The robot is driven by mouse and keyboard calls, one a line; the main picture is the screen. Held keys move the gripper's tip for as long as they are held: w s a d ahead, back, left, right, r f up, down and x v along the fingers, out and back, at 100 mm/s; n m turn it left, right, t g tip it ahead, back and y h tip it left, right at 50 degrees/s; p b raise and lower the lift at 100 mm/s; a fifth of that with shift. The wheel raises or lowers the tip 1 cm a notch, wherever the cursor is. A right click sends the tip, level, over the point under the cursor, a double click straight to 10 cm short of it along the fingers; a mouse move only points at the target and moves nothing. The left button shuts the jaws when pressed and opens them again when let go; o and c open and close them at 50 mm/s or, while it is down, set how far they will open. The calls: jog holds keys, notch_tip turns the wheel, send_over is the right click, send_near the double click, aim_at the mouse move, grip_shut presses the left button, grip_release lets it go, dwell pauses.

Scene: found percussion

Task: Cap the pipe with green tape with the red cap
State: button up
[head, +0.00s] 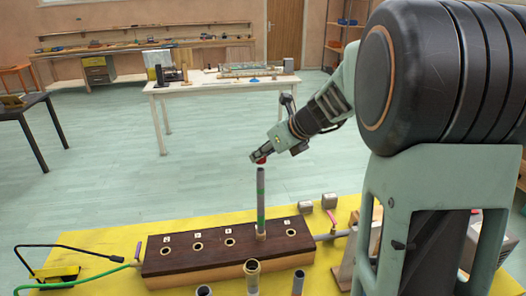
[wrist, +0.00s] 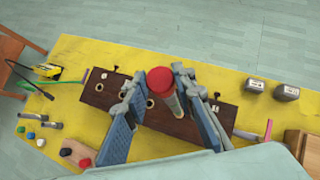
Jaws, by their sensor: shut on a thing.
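The red cap (head: 261,160) is held at the tip of my gripper (head: 257,156), and its round top shows in the wrist view (wrist: 160,79) between the two fingers. The pipe with green tape (head: 261,203) stands upright in a hole of the dark wooden block (head: 190,251). The cap is just over the pipe's top end, slightly left of it in the head view. I cannot tell whether they touch. In the wrist view the pipe (wrist: 173,104) runs down behind the cap, and its green tape is hard to see.
The block has several other open holes. More pipes (head: 252,274) stand in front of it. Small coloured caps (wrist: 41,143) lie at the lower left of the yellow tabletop (wrist: 75,60). Grey metal blocks (wrist: 286,92) and a pink-ended stick (wrist: 268,130) are at the right.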

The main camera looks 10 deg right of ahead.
aim_at(261, 169)
jog(key=shift+f+b, duration=0.4)
jog(key=shift+f, duration=0.45)
jog(key=shift+p, duration=0.5)
dwell(1.0)
jog(key=shift+f+b, duration=1.2)
jog(key=shift+f, duration=0.45)
jog(key=o, duration=0.8)
jog(key=shift+o, duration=0.3)
jog(key=shift+s+d+r, duration=0.1)
jog(key=v, duration=1.1)
jog(key=shift+s+r, duration=0.25)
jog(key=shift+s, duration=0.05)
jog(key=shift+d, duration=0.15)
